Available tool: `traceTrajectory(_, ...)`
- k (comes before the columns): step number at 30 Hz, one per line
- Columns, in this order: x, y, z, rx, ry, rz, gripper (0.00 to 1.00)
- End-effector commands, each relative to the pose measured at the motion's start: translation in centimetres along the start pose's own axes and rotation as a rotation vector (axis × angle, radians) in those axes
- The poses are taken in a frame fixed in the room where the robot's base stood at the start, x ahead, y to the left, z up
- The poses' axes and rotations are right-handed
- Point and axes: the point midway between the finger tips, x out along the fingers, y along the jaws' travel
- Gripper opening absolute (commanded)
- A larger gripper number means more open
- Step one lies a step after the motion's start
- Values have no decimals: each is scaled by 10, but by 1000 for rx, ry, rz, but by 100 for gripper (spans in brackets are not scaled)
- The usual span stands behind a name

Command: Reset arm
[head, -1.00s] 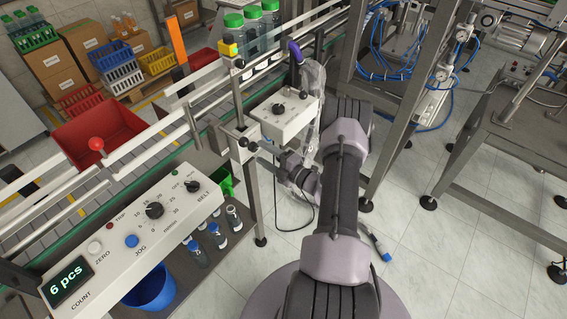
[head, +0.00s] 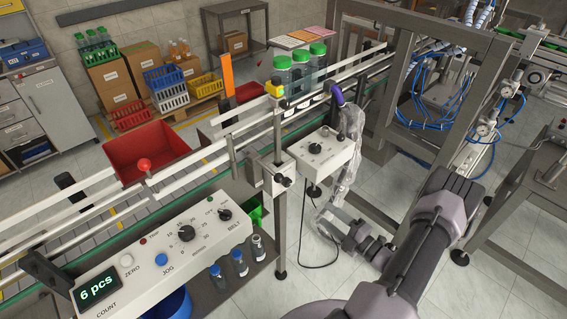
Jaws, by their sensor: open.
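My arm (head: 435,225) rises from the bottom edge and bends at its elbow right of centre in the head view. Its wrist (head: 368,245) reaches back left, low beside the conveyor. My gripper (head: 329,222) is small and partly unclear at the wrist's end, near the lower end of a clear crumpled plastic sleeve (head: 347,150). The gripper is open, and I see nothing held in it. I cannot tell whether it touches the sleeve.
A conveyor with white rails (head: 200,145) runs diagonally, carrying several green-capped bottles (head: 300,72). A control box (head: 322,150) and a counter panel (head: 165,255) reading 6 pcs stand beside it. A red bin (head: 150,150) is beyond the conveyor.

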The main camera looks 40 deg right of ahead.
Motion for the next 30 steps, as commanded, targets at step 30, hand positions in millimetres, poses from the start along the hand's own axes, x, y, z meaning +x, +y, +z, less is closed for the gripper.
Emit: traceTrajectory(30,-46,195,-417,1727,-1043,-626,54)
